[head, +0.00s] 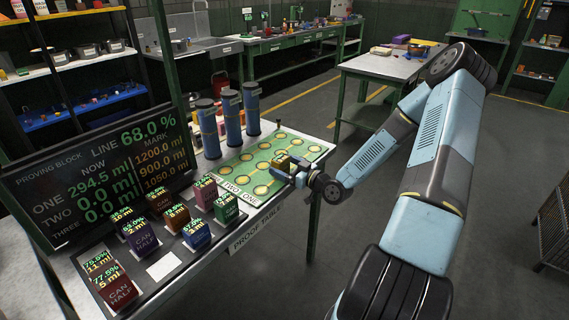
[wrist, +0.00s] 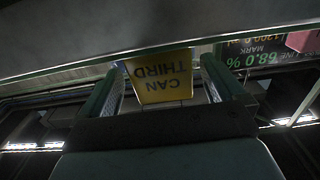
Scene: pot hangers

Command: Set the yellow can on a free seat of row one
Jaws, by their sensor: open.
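The yellow can (head: 283,164), marked CAN THIRD, is at the right edge of the green mat (head: 233,172) in the head view. In the wrist view the can (wrist: 161,77) shows upside down between the two fingers of my gripper (wrist: 158,85). My gripper (head: 293,173) is open around it, one finger on each side. Row labels TWO and ONE stand at the mat's near end, with ONE on the side of my arm. The mat has several yellow round seats. I cannot tell whether the can's base rests fully on a seat.
Several colored cans (head: 196,233) stand on pads left of the mat, with one bare white pad (head: 164,267). Blue cylinders (head: 230,117) stand behind the mat. A display screen (head: 95,165) reads LINE 68.0 %. The table's front edge (head: 262,225) lies below the mat.

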